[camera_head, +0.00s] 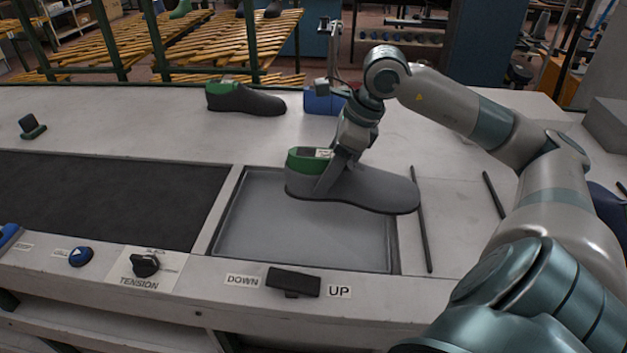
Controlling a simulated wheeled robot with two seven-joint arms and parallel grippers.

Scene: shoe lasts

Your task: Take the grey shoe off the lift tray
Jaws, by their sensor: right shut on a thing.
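The grey shoe (375,188) with a green collar is over the lift tray (290,245), its toe pointing right. My right gripper (325,182) reaches down from above and is shut on the shoe near its collar. The shoe covers the back part of the tray; I cannot tell whether its sole touches the tray or hangs just above it. The bare grey tray surface shows in front of the shoe. My left gripper is not in view.
Another dark shoe (245,100) with a green collar stands behind on the white table. A blue box (322,102) is beside it. A dark belt (100,195) lies left of the tray. A DOWN/UP switch (293,282) and a TENSION knob (145,264) are on the front edge. A thin dark rod (420,222) lies right of the tray.

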